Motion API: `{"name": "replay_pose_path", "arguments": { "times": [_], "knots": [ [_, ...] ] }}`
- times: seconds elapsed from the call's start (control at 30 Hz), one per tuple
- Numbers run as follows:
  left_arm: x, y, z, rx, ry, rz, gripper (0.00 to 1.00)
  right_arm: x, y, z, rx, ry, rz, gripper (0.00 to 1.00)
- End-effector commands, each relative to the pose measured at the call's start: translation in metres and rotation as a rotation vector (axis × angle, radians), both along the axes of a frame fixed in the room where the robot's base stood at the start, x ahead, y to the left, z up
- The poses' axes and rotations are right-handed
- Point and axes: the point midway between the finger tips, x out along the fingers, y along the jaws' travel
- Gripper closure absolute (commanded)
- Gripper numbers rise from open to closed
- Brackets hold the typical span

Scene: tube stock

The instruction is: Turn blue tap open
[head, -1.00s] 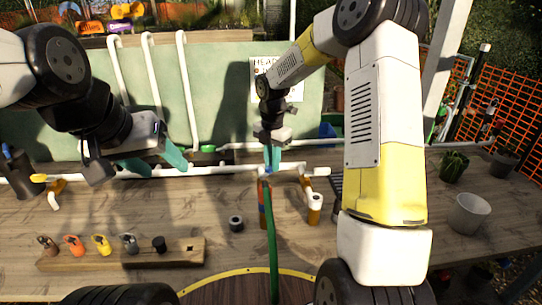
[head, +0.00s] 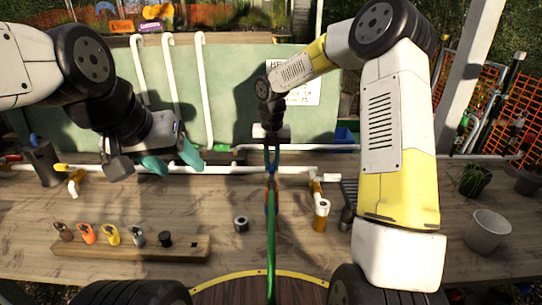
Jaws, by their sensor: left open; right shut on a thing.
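A tap with a yellow handle (head: 62,168) is at the left, and another outlet (head: 321,213) stands right of the hose. A wooden block (head: 130,247) holds several coloured clips. A dark ring (head: 241,224) lies mid-bench. A white pot (head: 486,231) stands at the right.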

Motion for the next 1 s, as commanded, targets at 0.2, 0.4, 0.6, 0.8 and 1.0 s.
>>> {"name": "replay_pose_path", "arguments": {
  "times": [0.2,0.4,0.6,0.8,1.0],
  "knots": [
    [0.0000,0.0000,0.0000,0.000,0.000,0.000,0.43,0.0009,0.0015,0.0007,0.000,-0.003,0.034,1.00],
    [0.0000,0.0000,0.0000,0.000,0.000,0.000,0.43,0.0010,0.0018,0.0007,0.000,-0.003,0.040,1.00],
    [0.0000,0.0000,0.0000,0.000,0.000,0.000,0.43,0.0009,0.0020,0.0007,0.000,-0.003,0.040,1.00],
    [0.0000,0.0000,0.0000,0.000,0.000,0.000,0.43,0.0006,0.0020,0.0004,0.000,-0.002,0.039,0.62],
    [0.0000,0.0000,0.0000,0.000,0.000,0.000,0.43,0.0004,0.0018,0.0004,0.000,-0.001,0.038,0.62]
  ]
}}
